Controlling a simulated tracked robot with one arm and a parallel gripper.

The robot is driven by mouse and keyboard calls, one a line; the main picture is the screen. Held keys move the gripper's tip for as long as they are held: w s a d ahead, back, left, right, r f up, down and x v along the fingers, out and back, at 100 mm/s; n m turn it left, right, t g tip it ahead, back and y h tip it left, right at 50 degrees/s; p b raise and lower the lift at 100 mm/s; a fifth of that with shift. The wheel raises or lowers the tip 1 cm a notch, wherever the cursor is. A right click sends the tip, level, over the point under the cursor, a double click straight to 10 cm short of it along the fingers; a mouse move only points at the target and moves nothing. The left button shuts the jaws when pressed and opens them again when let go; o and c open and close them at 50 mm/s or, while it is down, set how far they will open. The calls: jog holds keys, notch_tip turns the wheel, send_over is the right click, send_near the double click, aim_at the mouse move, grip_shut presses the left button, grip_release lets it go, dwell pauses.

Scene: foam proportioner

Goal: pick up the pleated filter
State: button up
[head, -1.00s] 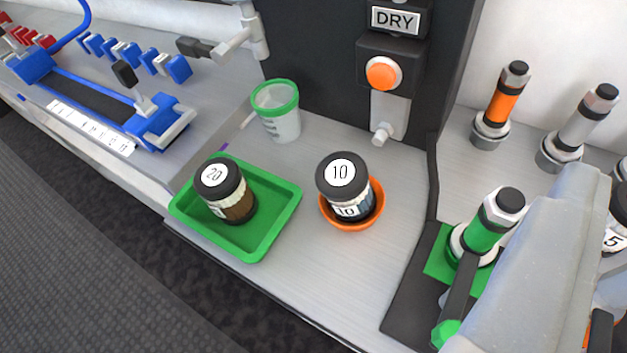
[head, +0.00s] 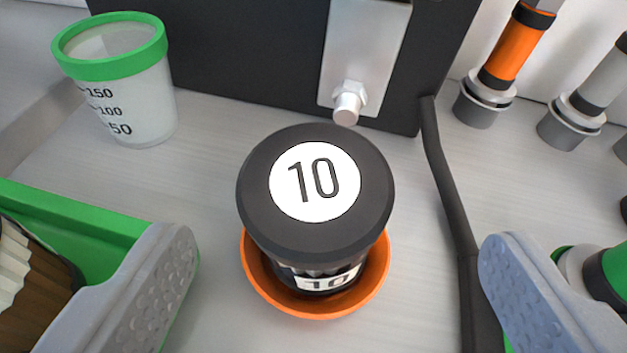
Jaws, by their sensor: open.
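A black-capped cylinder marked 10 (head: 350,225) stands in an orange dish (head: 262,290); little of its body shows below the cap. At the left edge, a brown and off-white pleated body (head: 14,265) lies in a green tray (head: 75,215), mostly cut off by the frame. I cannot tell whether the cylinder marked 10 is pleated too. My gripper (head: 340,248) is open and empty, its fingers spread wide to the left and right of the cylinder marked 10, not touching it. The left finger covers part of the tray.
A green-rimmed measuring cup (head: 135,105) stands at the back left. A dark cabinet with a metal nozzle (head: 348,100) is close behind the cylinder. A dark hose (head: 445,190) runs down its right side. Orange (head: 510,50) and grey fittings stand at the right.

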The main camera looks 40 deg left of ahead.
aim_at(328, 219)
jog(key=x, duration=0.3)
jog(key=shift+w+a+f, duration=0.35)
jog(key=shift+a+f, duration=0.05)
jog(key=shift+a, duration=0.05)
jog(key=b+x, duration=0.1)
jog(key=x, duration=0.3)
jog(key=shift+s+a+f, duration=0.15)
jog(key=c, duration=1.2)
